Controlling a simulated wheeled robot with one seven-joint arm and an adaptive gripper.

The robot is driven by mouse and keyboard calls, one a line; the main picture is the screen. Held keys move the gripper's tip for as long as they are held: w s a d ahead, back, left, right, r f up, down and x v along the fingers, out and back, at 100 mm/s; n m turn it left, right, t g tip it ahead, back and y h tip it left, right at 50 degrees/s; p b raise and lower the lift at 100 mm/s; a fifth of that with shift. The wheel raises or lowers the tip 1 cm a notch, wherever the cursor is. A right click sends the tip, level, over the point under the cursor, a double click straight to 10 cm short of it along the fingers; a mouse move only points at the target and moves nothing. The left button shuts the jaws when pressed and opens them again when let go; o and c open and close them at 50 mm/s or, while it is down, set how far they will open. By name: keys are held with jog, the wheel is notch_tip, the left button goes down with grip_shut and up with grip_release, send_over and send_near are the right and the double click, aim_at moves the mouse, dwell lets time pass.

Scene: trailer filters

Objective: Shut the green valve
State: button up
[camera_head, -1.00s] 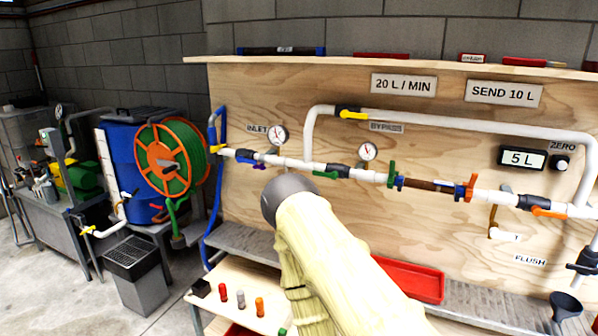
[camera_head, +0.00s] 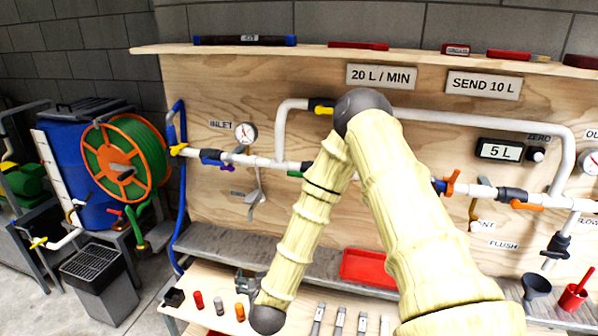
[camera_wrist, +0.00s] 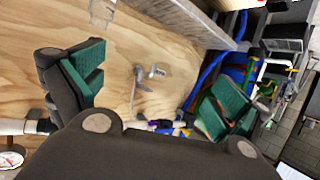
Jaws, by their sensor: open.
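In the head view, a green handle (camera_head: 295,174) shows on the white pipe just left of my forearm. My arm hides the valve body and the pipe to its right. My gripper (camera_head: 246,284) hangs low above the pale bench, left of the red tray and well below the pipe. In the wrist view, my gripper (camera_wrist: 155,92) has its two green-padded fingers spread wide with nothing between them. The plywood board and a small metal tap (camera_wrist: 145,80) lie beyond them. I cannot make out the green handle in the wrist view.
A purple-handled valve (camera_head: 216,161) and an inlet gauge (camera_head: 245,132) are left of the green handle. An orange-handled valve (camera_head: 450,184) is to the right. Loose tools and coloured pegs stand on the bench (camera_head: 202,279). A red tray (camera_head: 370,266) lies behind my forearm.

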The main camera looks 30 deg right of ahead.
jog(key=w+d+r+m+h+p, duration=0.1)
jog(key=w+d+r+h, duration=0.15)
jog(key=r, duration=0.35)
jog(key=w+d+r+m+h, duration=0.2)
jog(key=d+r, duration=0.2)
jog(key=r, duration=0.2)
jog(key=m+h+p, duration=0.2)
jog(key=m+h, duration=0.1)
jog(key=h, duration=0.1)
send_near(299, 176)
jog(key=shift+g, duration=0.3)
jog(key=p+x, duration=0.1)
jog(key=x, duration=0.4)
jog(key=p+x, duration=0.2)
jog(key=x, duration=0.3)
jog(key=shift+w+d+r, duration=0.2)
jog(key=shift+w, duration=0.05)
jog(key=c, duration=1.5)
jog(key=shift+o, duration=0.2)
